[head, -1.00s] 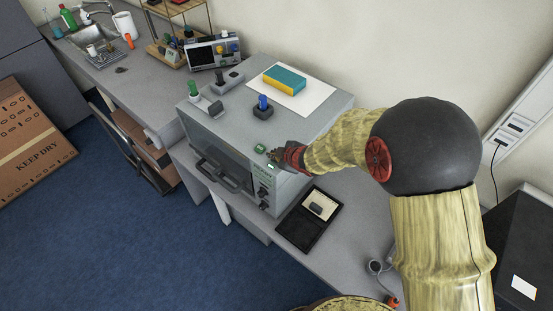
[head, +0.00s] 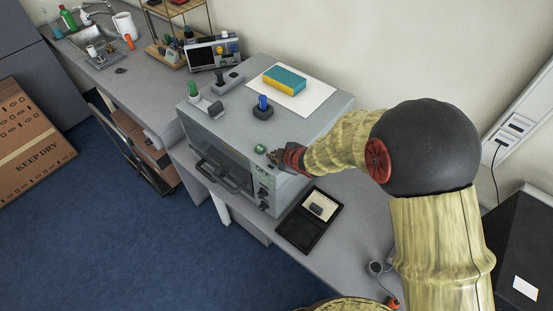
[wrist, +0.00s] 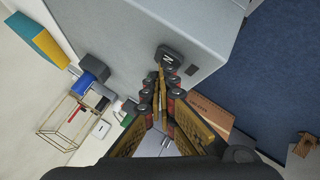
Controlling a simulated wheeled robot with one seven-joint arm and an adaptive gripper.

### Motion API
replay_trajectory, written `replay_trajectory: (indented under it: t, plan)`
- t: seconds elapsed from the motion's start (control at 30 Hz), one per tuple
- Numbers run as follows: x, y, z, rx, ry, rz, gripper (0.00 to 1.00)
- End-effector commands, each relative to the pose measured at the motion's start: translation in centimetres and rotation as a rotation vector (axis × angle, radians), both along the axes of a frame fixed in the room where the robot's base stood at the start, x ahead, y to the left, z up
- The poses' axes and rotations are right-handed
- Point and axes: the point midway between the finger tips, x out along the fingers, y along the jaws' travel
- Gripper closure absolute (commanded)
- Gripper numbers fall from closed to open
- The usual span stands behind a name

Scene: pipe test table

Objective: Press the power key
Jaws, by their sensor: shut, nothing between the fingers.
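A grey box-shaped machine (head: 215,125) stands on the bench. A small green key (head: 260,149) with a pale mark sits on its top near the front right edge. My gripper (head: 273,156) is shut and empty, its tips close beside this key. In the wrist view, the shut fingertips (wrist: 161,76) are near a dark raised block with a white mark (wrist: 169,57); I cannot tell whether they touch it. A front panel label (head: 263,169) reads OFF. Which part is the power key is not labelled legibly.
A cardboard box (head: 35,140) stands on the floor.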

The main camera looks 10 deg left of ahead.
Motion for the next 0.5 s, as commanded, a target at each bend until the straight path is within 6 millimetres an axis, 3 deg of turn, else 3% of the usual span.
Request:
replay_trajectory:
  t: [0.3, 0.5]
  plan:
    - [0.0, -0.1, 1.6, 0.0, 0.001, -0.001, 1.0]
    - [0.0, 0.0, 1.6, -0.001, 0.0, -0.001, 1.0]
